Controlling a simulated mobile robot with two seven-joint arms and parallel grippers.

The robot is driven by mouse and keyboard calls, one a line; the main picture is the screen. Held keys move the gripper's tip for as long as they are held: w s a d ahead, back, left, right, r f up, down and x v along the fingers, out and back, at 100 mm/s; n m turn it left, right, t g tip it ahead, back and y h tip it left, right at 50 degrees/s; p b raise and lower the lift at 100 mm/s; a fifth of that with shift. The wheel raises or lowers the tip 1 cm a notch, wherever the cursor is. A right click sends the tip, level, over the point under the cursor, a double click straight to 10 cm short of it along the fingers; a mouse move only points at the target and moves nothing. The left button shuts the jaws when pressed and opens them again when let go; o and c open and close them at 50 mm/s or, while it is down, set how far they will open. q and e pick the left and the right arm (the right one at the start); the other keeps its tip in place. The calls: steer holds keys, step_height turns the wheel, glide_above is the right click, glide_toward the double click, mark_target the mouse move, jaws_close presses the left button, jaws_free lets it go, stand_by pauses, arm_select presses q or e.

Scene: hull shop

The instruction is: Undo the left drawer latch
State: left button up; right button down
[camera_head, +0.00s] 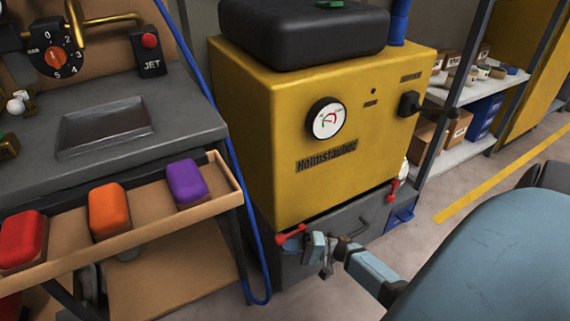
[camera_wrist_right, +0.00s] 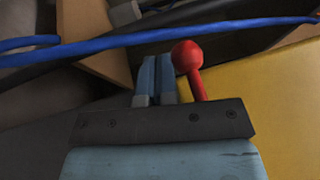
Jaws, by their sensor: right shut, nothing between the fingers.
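The left drawer latch (camera_head: 291,235) is a red lever with a ball end at the left of the grey drawer (camera_head: 345,228) under the yellow machine. A second red latch (camera_head: 392,191) is at the drawer's right end. My right gripper (camera_head: 318,250) is in front of the drawer, just right of the left latch. In the right wrist view its fingers (camera_wrist_right: 154,72) are closed together with nothing between them. The red knob of the left latch (camera_wrist_right: 187,54) is right beside the fingers there; I cannot tell whether they touch. My left gripper is not in view.
The yellow machine (camera_head: 250,130) with a round gauge (camera_head: 326,118) stands above the drawer. A blue hose (camera_head: 228,150) hangs left of it and crosses the wrist view (camera_wrist_right: 150,38). A workbench (camera_head: 190,125) with a tray of coloured blocks (camera_head: 150,235) is at left.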

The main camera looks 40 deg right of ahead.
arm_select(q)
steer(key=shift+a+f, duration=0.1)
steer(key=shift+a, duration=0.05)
arm_select(e)
steer(key=shift+d, duration=0.1)
stand_by(0.3)
arm_select(q)
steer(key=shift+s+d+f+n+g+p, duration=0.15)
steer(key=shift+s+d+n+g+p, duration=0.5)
steer(key=shift+p, duration=0.65)
arm_select(e)
steer(key=v, duration=1.3)
steer(key=shift+s+d, duration=0.25)
steer(key=shift+d, duration=0.05)
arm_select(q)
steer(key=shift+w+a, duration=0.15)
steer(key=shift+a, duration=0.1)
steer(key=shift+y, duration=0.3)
